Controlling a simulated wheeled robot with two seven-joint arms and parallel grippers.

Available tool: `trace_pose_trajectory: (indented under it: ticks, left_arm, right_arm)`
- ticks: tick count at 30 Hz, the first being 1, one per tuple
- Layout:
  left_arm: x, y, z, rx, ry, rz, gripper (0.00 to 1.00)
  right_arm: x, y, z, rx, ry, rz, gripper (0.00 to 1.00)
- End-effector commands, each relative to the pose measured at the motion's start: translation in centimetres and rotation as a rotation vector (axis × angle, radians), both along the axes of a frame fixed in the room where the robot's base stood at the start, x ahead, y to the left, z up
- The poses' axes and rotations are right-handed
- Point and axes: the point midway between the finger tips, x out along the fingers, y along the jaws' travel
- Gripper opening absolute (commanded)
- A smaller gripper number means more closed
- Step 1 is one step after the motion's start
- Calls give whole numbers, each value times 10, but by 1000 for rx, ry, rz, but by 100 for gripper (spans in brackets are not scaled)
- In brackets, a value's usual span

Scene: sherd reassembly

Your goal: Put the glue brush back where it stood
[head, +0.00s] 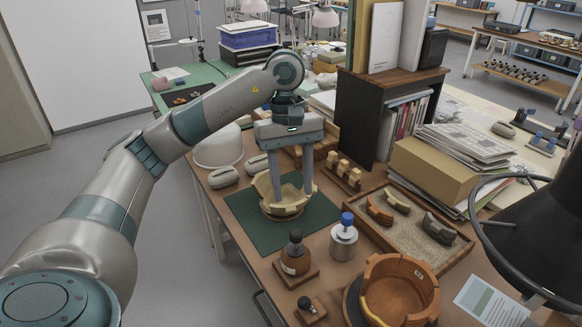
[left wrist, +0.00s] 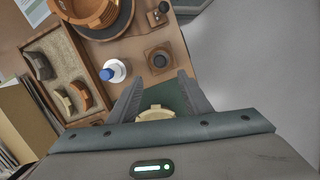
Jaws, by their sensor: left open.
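I cannot tell whether either black knob is the brush's handle; no bristles show. My left gripper (head: 292,190) is open and empty, pointing down at a pale, jagged-rimmed bowl (head: 284,208) on the green mat (head: 252,228). Its fingers overlap the bowl in view; contact cannot be told. My right gripper is not in view.
Behind is a sand tray (head: 405,228) with sherds. A large orange pot (head: 400,290) stands at the front right, near a black lamp (head: 535,230). The mat's front part is bare.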

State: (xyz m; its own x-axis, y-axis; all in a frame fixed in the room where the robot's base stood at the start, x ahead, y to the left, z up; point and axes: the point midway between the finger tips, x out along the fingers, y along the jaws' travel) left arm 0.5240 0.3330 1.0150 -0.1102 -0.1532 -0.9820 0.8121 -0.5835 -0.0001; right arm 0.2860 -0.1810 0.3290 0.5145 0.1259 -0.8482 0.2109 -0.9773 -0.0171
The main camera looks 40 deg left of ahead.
Motion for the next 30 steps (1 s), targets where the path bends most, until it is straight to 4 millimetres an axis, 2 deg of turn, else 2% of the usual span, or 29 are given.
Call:
trace_pose_trajectory:
  ticks: [4,12,30]
  left_arm:
    - [3,4,20,0,-3,3,45]
    - [4,6,39,0,-1,1,45]
    - [4,7,41,0,0,1,45]
  right_arm:
    - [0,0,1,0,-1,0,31]
    - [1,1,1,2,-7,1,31]
    - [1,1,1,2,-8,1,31]
